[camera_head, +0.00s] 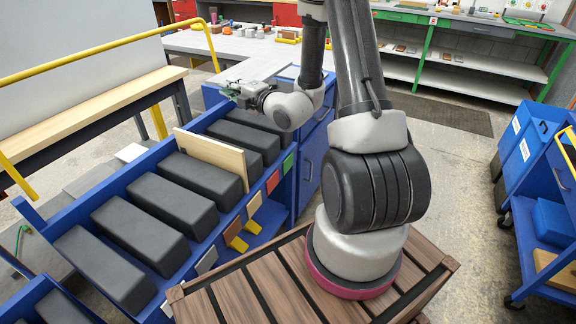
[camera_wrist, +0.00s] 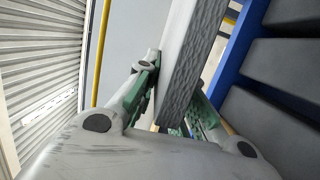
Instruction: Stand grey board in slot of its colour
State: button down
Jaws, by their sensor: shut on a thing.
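In the wrist view, my gripper (camera_wrist: 172,112) has its green fingers on both sides of a long grey board (camera_wrist: 192,62) and is shut on it. The board reaches up and away past the fingertips. In the head view, my gripper (camera_head: 236,91) is above the far end of a blue rack (camera_head: 168,299); I cannot clearly pick out the board there. The rack has dark blocks with narrow slots between them and coloured tags along its front. A grey tag (camera_head: 207,260) is toward the near end, by an empty-looking slot.
A light wood board (camera_head: 211,156) stands in a slot near the tan tag (camera_head: 254,205). Red (camera_head: 272,182) and green (camera_head: 288,163) tags are farther along. A bench with a yellow rail (camera_head: 105,56) is left of the rack. A blue cart (camera_head: 545,215) stands at the right.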

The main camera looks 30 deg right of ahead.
jog(key=s+d+r, duration=0.1)
jog(key=s+r, duration=0.3)
jog(key=r, duration=0.3)
jog(key=s+d+r, duration=0.2)
jog(key=s+r, duration=0.3)
jog(key=r, duration=0.3)
jog(key=shift+s, duration=0.25)
jog(key=shift+r, duration=0.1)
